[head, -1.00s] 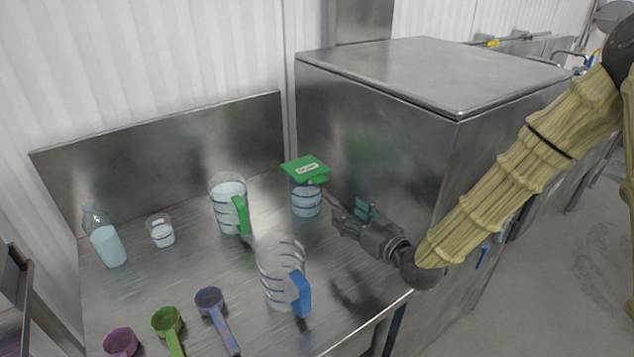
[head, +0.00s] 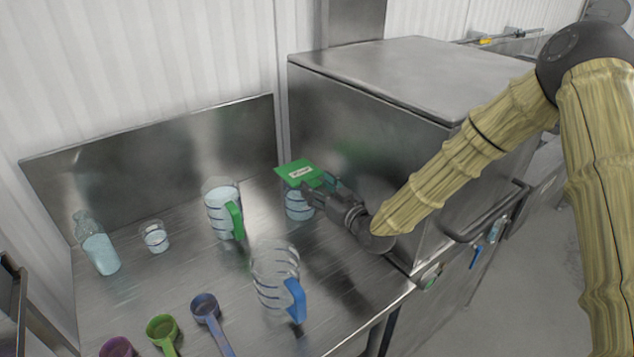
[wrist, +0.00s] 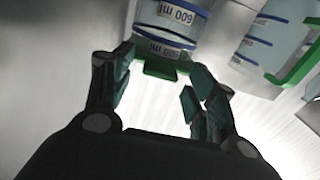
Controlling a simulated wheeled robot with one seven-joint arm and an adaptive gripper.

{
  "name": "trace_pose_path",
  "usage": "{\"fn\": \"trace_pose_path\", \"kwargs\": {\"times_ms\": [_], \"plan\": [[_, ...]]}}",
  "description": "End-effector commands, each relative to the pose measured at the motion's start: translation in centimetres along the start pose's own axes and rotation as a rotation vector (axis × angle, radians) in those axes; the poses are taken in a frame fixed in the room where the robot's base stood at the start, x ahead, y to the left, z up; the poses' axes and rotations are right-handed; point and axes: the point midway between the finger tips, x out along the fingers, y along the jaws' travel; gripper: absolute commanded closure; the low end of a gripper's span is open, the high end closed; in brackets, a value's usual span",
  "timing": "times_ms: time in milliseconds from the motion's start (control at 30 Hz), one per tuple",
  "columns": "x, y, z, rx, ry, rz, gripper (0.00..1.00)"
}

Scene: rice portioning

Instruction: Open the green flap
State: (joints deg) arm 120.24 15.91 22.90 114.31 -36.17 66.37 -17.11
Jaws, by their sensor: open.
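The green flap (head: 297,172) with a white label lies flat over the top of a clear measuring cup (head: 299,204) with pale liquid. The cup stands at the back right of the steel table, near the steel cabinet. My gripper (head: 316,187) is at the front right edge of the flap, partly covering the cup. In the wrist view its open fingers (wrist: 158,72) reach either side of a green tab of the flap (wrist: 160,68). Whether a finger touches the tab cannot be told.
A jug with a green handle (head: 222,214) stands left of the cup, and a jug with a blue handle (head: 270,284) stands in front. The steel cabinet (head: 370,150) rises close behind.

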Motion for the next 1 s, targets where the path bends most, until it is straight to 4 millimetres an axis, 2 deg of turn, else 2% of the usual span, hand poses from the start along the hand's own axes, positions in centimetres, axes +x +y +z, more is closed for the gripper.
{"fn": "trace_pose_path", "kwargs": {"times_ms": [133,433,733,767,1000], "plan": [[0.71,0.05,-0.01,0.0,0.0,0.001,0.43],[0.78,0.12,0.04,0.0,0.0,0.002,0.43],[0.75,0.16,0.03,0.0,0.0,0.003,0.97],[0.75,0.16,0.03,0.0,0.0,0.003,1.0],[0.93,-0.05,-0.33,0.0,-0.012,0.0,1.0]]}}
